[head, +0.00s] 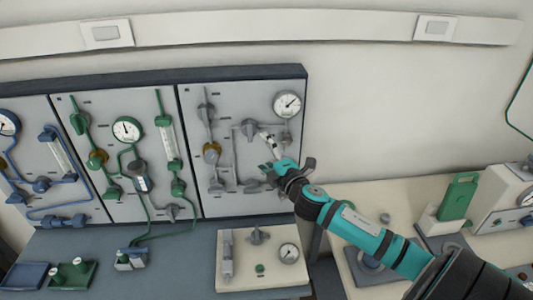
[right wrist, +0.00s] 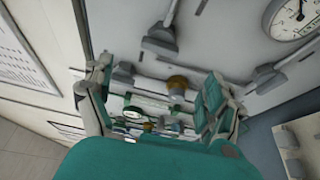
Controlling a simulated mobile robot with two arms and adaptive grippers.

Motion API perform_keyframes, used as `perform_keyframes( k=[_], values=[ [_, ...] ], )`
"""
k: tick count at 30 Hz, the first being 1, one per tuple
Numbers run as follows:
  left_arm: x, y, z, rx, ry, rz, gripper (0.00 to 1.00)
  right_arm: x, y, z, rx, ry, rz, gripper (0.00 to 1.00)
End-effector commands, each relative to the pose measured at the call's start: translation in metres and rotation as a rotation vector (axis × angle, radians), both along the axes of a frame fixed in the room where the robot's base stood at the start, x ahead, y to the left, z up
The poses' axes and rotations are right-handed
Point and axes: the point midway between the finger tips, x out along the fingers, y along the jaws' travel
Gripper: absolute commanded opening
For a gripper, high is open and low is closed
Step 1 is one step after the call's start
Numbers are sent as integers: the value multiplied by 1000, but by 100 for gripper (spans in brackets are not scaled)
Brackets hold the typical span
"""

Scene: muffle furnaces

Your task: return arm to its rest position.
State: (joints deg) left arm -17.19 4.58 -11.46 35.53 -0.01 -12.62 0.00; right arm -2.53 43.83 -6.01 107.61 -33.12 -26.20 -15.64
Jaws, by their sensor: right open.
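My right arm (head: 365,235), teal and black, reaches in from the lower right in the head view. Its gripper (head: 268,156) is in front of the grey right-hand panel (head: 225,105), near that panel's valves and pipes. In the right wrist view the two fingers of the right gripper (right wrist: 155,100) stand apart with nothing held between them. Whether a finger touches the panel I cannot tell. My left gripper is not in view.
A pressure gauge (head: 287,104) and a grey valve handle (head: 249,128) are close to the gripper. A white box with a gauge (head: 262,270) stands below. A green-handled device (head: 458,197) stands on the right bench.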

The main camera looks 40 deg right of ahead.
Motion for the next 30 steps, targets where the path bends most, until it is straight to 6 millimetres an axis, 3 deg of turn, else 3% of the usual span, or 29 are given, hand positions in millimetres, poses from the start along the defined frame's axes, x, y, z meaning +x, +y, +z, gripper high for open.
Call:
perform_keyframes(
  k=[14,17,20,25,30],
  values=[
    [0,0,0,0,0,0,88,0,0,-1,2,2,-1,88],
    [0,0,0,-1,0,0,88,-7,6,-13,60,23,-22,88],
    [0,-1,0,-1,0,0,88,-31,23,-45,226,89,-88,88],
    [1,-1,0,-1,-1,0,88,-110,71,-122,639,312,-296,88],
    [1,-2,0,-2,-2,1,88,-186,117,-166,922,528,-473,88]
  ],
)
